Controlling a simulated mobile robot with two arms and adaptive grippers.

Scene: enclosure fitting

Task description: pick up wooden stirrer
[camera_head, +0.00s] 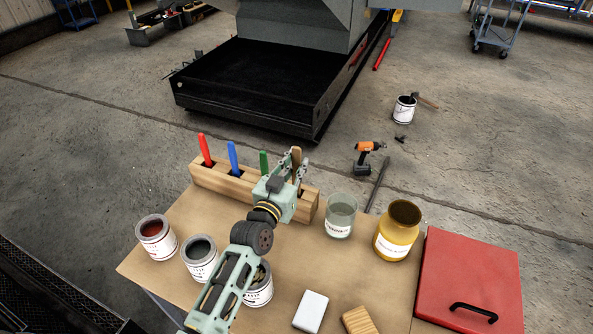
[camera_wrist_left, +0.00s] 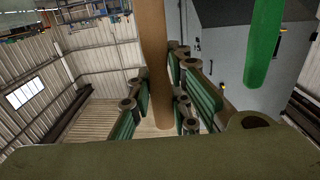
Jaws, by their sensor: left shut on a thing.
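The wooden stirrer (camera_head: 296,158) is a brown stick standing upright at the right part of the wooden holder block (camera_head: 222,184) in the head view. My left gripper (camera_head: 299,166) is at the block and shut on the stirrer. In the left wrist view the stirrer (camera_wrist_left: 155,65) runs between the green-padded fingers (camera_wrist_left: 160,100). Its lower end is hidden in the head view, so I cannot tell whether it is still in its slot. My right gripper is not in view.
Red (camera_head: 205,150), blue (camera_head: 232,157) and green (camera_head: 264,163) sticks stand in the block. Paint cans (camera_head: 156,240), a glass beaker (camera_head: 340,216), a yellow jar (camera_head: 396,232), a white block (camera_head: 311,312), a wooden block (camera_head: 359,321) and a red case (camera_head: 470,275) are on the table (camera_head: 290,270).

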